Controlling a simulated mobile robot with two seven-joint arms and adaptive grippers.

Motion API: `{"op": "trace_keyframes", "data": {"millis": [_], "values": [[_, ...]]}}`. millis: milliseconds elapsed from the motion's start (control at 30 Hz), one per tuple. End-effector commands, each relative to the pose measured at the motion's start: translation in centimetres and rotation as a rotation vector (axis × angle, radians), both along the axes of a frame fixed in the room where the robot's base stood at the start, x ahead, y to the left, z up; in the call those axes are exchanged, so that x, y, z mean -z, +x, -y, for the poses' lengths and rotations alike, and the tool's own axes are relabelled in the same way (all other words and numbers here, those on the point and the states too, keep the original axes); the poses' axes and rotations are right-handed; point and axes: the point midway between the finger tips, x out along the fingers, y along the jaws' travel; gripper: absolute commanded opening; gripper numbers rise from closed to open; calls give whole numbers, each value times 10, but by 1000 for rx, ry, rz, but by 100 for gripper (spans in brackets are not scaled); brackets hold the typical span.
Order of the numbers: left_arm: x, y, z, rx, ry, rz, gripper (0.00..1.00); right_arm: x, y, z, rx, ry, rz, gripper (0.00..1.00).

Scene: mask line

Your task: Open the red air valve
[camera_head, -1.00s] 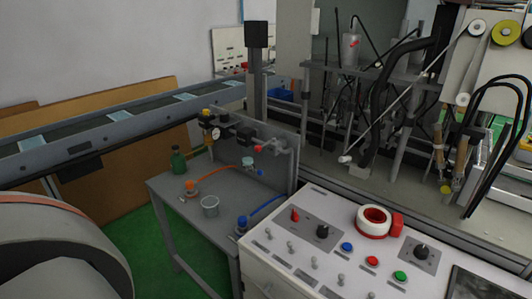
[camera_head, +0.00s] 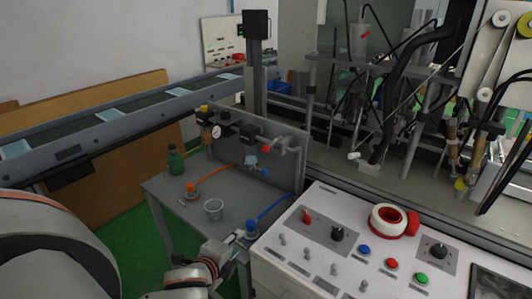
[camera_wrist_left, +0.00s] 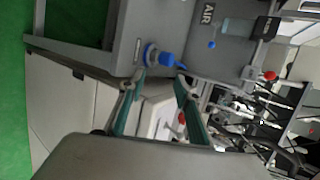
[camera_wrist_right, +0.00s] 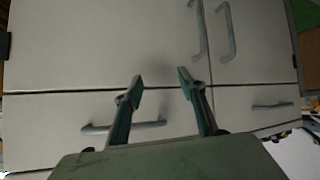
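The red air valve (camera_head: 266,149) is a small red handle on the pipework along the upright grey panel (camera_head: 284,170) at the back of the small grey table. It also shows at the right in the left wrist view (camera_wrist_left: 270,75), apart from the fingers. My left gripper (camera_head: 226,252) is low at the table's front edge, below and in front of the valve. Its teal fingers (camera_wrist_left: 161,78) are spread with nothing held; a blue fitting (camera_wrist_left: 163,57) shows beyond their tips. My right gripper (camera_wrist_right: 160,77) is open and empty, facing white cabinet doors, and is out of the head view.
The white control console (camera_head: 300,262), with buttons and a tape roll (camera_head: 388,219), stands close on the right. A conveyor (camera_head: 110,120) runs behind.

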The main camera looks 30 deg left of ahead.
Motion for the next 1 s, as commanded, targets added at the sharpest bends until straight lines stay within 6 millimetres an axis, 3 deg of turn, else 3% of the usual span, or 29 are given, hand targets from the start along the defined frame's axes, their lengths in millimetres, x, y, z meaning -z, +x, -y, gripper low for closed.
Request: {"op": "trace_keyframes", "data": {"millis": [167, 300, 500, 733, 1000], "values": [[-31, 54, -17, 271, 337, 82, 33, 0, 0, 0, -1, -1, 0, 40], [-68, 100, -33, 503, 696, 178, 33, 0, 0, 0, -1, -1, 0, 40], [-129, 144, -55, 731, 1200, 314, 33, 0, 0, 0, -1, -1, 0, 40], [-175, 163, -69, 832, 1555, 411, 33, 0, 0, 0, 0, 0, 0, 40], [-185, 174, -69, 844, 1625, 432, 33, -1, 0, 0, 0, 0, 1, 40]]}}
